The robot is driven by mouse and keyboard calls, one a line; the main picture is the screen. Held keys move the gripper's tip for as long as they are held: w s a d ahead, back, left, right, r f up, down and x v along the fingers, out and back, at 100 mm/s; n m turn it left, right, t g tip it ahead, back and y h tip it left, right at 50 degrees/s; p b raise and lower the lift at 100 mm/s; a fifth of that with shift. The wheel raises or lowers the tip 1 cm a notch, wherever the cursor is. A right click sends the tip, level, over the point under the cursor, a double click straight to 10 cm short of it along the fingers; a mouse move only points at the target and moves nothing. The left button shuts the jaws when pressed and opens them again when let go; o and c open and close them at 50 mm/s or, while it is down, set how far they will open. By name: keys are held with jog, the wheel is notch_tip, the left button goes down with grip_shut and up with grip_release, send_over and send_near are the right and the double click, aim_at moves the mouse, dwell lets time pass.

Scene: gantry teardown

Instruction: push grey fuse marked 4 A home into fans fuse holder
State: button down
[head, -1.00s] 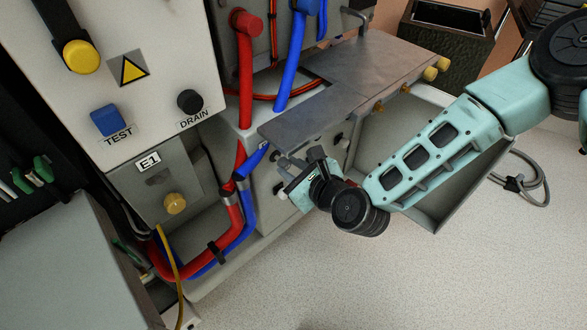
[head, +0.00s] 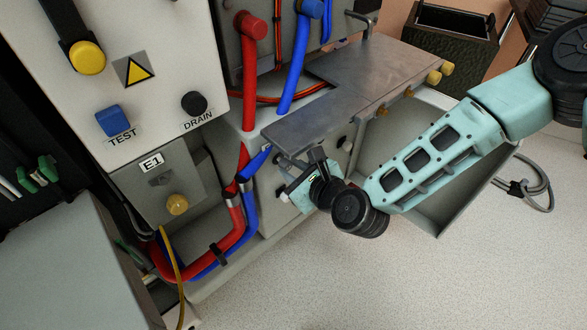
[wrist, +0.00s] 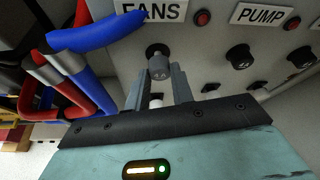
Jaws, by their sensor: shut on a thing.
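The grey fuse (wrist: 158,69) stands between my fingertips in the wrist view, in line with the dark round fans fuse holder (wrist: 156,50) under the FANS label (wrist: 160,10). Its far end is at the holder's mouth; how deep it sits I cannot tell. No 4 A marking is readable. My gripper (wrist: 157,78) is shut on the fuse, one finger on each side. A pale piece (wrist: 156,101) shows lower between the fingers. In the head view my gripper (head: 287,184) is at the panel below the metal shelf, and the fuse is hidden or too small to make out.
A blue hose (wrist: 95,35) passes close left of the fingers. The PUMP label (wrist: 263,14), dark knobs (wrist: 240,57) and a red button (wrist: 202,18) are to the right. The metal shelf (head: 310,118) overhangs my gripper. An open tray (head: 440,215) lies below my arm.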

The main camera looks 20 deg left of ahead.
jog(key=shift+w+a+r, duration=0.1)
jog(key=c, duration=1.1)
grip_release()
jog(key=p+v, duration=0.3)
jog(key=v, duration=0.4)
jog(key=f+p+v, duration=0.1)
jog(key=p+v, duration=0.2)
jog(key=v, duration=0.4)
jog(key=p+v, duration=0.3)
jog(key=v, duration=0.4)
jog(key=shift+d+f+p, duration=0.35)
jog(key=shift+d, duration=0.15)
